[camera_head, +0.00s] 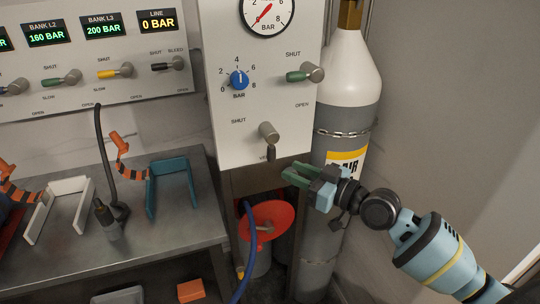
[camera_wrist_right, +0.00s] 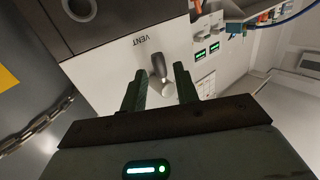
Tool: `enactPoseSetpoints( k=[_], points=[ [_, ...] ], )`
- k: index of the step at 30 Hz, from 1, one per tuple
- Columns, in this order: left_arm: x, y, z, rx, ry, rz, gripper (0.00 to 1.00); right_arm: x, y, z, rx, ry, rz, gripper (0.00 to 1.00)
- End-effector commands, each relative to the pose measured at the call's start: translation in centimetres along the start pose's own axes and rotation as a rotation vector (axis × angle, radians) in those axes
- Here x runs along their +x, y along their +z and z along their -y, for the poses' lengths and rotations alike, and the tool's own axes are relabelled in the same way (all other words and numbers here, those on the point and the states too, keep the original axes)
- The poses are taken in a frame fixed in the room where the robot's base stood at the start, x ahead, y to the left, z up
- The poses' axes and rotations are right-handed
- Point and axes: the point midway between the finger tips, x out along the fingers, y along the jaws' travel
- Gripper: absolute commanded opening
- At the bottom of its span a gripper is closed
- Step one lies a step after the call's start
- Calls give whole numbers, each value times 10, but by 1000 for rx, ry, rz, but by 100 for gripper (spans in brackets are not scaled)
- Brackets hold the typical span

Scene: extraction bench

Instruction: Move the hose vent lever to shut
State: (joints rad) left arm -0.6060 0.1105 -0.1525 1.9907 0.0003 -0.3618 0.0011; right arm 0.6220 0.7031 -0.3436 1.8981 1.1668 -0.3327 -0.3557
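The hose vent lever (camera_head: 271,152) is a dark handle on a grey round hub (camera_head: 268,131), low on the white panel. It points down towards the VENT label, with SHUT printed up and left of the hub. In the right wrist view the lever (camera_wrist_right: 159,66) points at the VENT lettering (camera_wrist_right: 139,42). My right gripper (camera_head: 290,172) is just below and right of the lever in the head view. Its green fingers (camera_wrist_right: 160,77) are open, and the lever shows in the gap between them; I see no contact. My left gripper is not in view.
Above are another lever (camera_head: 303,74) with a green handle, a blue regulator knob (camera_head: 239,79) and a gauge (camera_head: 267,14). A chained gas cylinder (camera_head: 347,106) stands close on the right. A red disc (camera_head: 268,222) and blue hose (camera_head: 249,240) are below.

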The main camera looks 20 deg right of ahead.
Motion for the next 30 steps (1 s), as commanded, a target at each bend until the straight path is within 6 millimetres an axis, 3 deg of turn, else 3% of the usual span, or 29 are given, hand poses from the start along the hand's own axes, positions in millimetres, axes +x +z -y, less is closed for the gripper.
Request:
enactPoseSetpoints(
  k=[4,13,24,30],
  points=[
    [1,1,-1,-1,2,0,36,3,-16,-6,-9,-10,-20,30],
    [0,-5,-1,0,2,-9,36,10,-20,-6,-9,-12,-26,30],
    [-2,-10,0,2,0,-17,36,62,-22,-5,-9,-12,-26,30],
    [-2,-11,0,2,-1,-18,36,78,-21,-5,-10,-12,-24,30]
  ],
)
